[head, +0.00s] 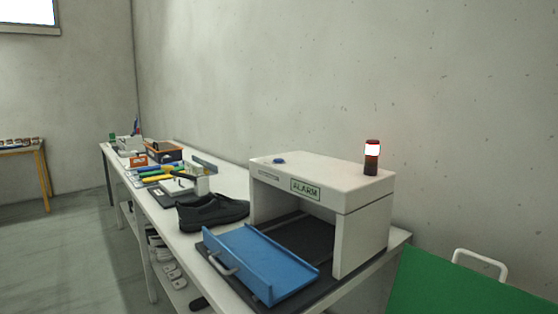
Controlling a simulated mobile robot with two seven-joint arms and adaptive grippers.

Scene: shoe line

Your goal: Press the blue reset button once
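The blue reset button (279,161) is a small blue disc on the top left of a white arch-shaped machine (345,178). The machine stands on the near end of a long white table. Neither of my grippers is in view, and nothing touches the button.
A blue tray (259,262) with a handle lies before the machine's opening. A black shoe (212,211) stands just left of the machine. Tools and boxes crowd the table's far end. A green panel (460,287) is at lower right. The floor at left is clear.

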